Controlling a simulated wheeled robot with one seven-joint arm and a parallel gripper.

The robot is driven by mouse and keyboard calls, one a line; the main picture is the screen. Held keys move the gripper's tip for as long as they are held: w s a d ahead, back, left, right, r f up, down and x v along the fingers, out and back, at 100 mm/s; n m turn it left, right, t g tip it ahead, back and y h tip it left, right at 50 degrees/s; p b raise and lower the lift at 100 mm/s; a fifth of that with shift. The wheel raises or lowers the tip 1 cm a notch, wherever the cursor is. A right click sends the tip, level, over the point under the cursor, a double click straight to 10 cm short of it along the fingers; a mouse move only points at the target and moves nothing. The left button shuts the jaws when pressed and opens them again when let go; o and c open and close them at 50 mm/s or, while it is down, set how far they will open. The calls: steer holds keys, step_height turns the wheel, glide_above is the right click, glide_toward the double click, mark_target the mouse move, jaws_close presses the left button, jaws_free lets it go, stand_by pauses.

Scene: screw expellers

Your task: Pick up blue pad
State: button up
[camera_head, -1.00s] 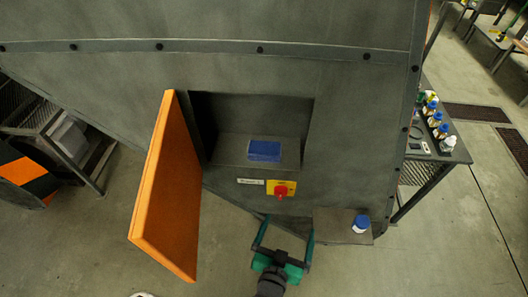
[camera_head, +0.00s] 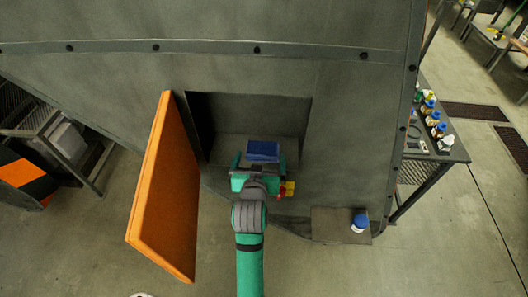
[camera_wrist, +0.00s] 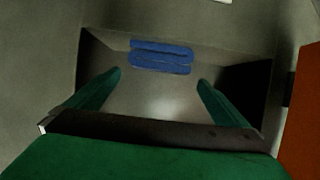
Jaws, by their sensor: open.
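The blue pad (camera_head: 264,151) lies on the floor of a recess in the grey machine. My green gripper (camera_head: 258,163) is at the recess opening, with one finger to each side of the pad's line. In the wrist view my gripper (camera_wrist: 160,84) is open and empty, with bare floor between the fingers and the pad.
An orange door (camera_head: 166,190) stands open left of the recess. A red and yellow switch (camera_head: 286,188) sits below the opening, partly behind my gripper. A small shelf (camera_head: 328,226) with a blue-capped bottle (camera_head: 360,222) is at right. A side table (camera_head: 448,152) holds several bottles.

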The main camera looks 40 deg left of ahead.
mark_target(264, 148)
steer(key=shift+x, duration=3.9)
steer(key=shift+w+d, duration=0.15)
steer(key=shift+c, duration=0.3)
steer(key=c, duration=0.6)
